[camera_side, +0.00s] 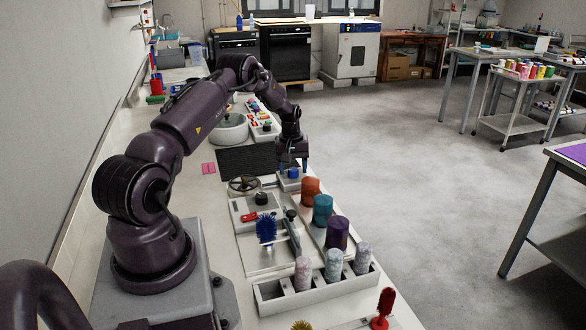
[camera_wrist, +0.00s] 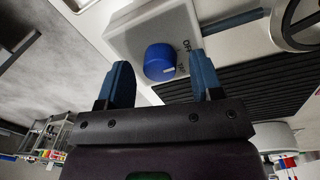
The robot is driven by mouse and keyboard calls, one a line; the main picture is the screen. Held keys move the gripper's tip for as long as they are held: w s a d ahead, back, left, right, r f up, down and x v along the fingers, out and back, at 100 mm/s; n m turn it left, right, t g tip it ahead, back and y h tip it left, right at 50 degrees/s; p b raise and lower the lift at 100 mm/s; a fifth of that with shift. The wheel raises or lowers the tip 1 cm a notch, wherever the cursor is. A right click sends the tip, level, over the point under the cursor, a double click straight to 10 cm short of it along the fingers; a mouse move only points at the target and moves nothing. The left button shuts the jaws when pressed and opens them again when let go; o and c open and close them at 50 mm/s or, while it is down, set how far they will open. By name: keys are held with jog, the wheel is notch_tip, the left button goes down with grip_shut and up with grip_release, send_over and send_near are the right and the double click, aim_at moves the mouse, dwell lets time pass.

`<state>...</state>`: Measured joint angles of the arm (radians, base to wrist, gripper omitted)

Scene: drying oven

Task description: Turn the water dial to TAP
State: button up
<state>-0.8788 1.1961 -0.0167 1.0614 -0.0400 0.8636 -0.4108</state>
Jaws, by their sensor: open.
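The water dial appears to be the round blue knob (camera_wrist: 160,62) on a small white box (camera_wrist: 130,38). A small pale mark shows on the knob.
A black ribbed mat (camera_side: 247,161) lies beside the box. A handwheel (camera_side: 243,184) is close by. Orange, teal and purple cylinders (camera_side: 322,210) stand nearer the camera, with a blue brush (camera_side: 266,229) to their left.

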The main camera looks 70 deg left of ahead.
jog(key=shift+f, duration=0.3)
jog(key=c, duration=0.9)
jog(key=m, duration=0.5)
jog(key=shift+m, duration=0.4)
jog(key=m, duration=0.5)
jog(key=shift+a+m, duration=0.1)
jog(key=shift+m, duration=0.3)
